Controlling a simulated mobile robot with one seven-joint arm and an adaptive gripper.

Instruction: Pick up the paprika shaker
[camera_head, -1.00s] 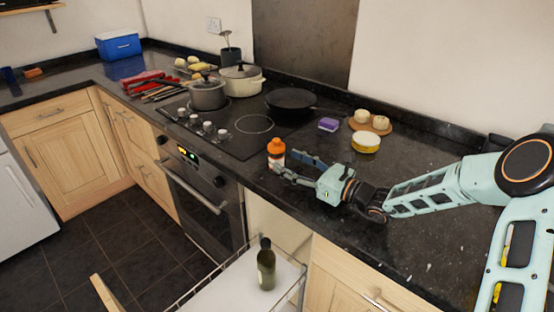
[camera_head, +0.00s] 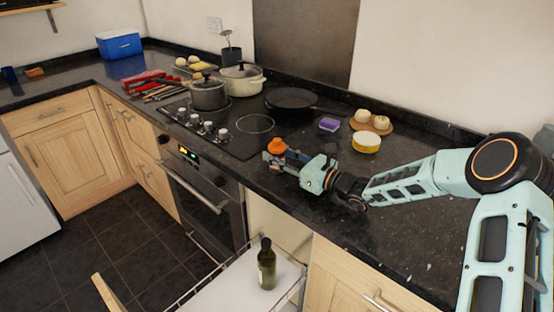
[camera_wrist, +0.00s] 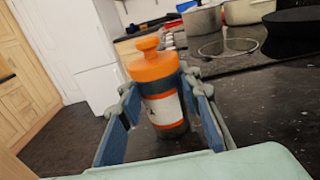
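The paprika shaker (camera_head: 277,147) is an upright bottle with an orange cap and a white label, standing on the dark counter near its front edge, right of the hob. In the wrist view the shaker (camera_wrist: 160,98) is upright between the two blue-padded fingers. My gripper (camera_head: 275,159) reaches in low from the right, and its fingers hide most of the bottle's body in the head view. The gripper (camera_wrist: 161,100) is open around the shaker, one finger on each side. Whether a pad touches it is hard to tell.
A purple sponge box (camera_head: 329,125), a yellow-and-white round container (camera_head: 366,142) and a board with round pale items (camera_head: 383,127) lie behind my gripper. The hob holds pots and a pan (camera_head: 291,98). Below, an open drawer holds a dark bottle (camera_head: 266,266).

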